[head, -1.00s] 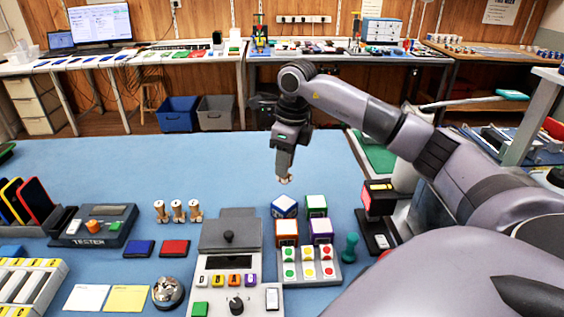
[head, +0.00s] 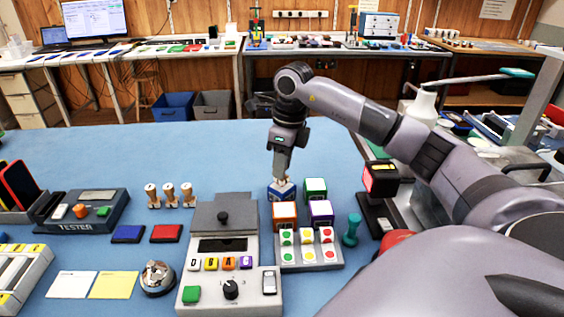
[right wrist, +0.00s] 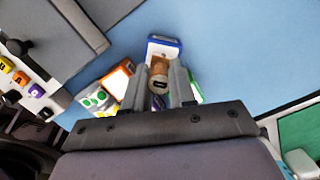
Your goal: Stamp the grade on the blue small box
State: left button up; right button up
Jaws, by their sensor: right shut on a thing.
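The blue small box (head: 273,193) stands at the back left of a cluster of small boxes, beside the green one (head: 316,186) and behind the orange one (head: 285,211). It also shows in the right wrist view (right wrist: 163,42), with a pale top. My right gripper (head: 283,178) points down over the blue box. It is shut on a wooden stamp (right wrist: 159,67), whose lower end is at the box's top; I cannot tell whether they touch. Several other wooden stamps (head: 170,196) stand to the left. My left gripper is not in view.
A grey machine with a knob (head: 222,220) stands left of the boxes. A teal stamp-like piece (head: 352,230) stands to the right. The blue mat behind is clear.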

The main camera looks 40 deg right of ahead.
dwell(0.6)
jog(key=shift+f+b, duration=0.3)
jog(key=shift+f, duration=0.25)
dwell(0.9)
notch_tip(320, 180, up, 2)
jog(key=shift+r+p, duration=0.1)
jog(key=shift+p, duration=0.9)
notch_tip(320, 180, up, 3)
jog(key=p, duration=0.3)
jog(key=shift+r, duration=0.15)
jog(key=shift+r+p, duration=0.7)
jog(key=shift+r, duration=0.15)
jog(key=shift+f, duration=0.1)
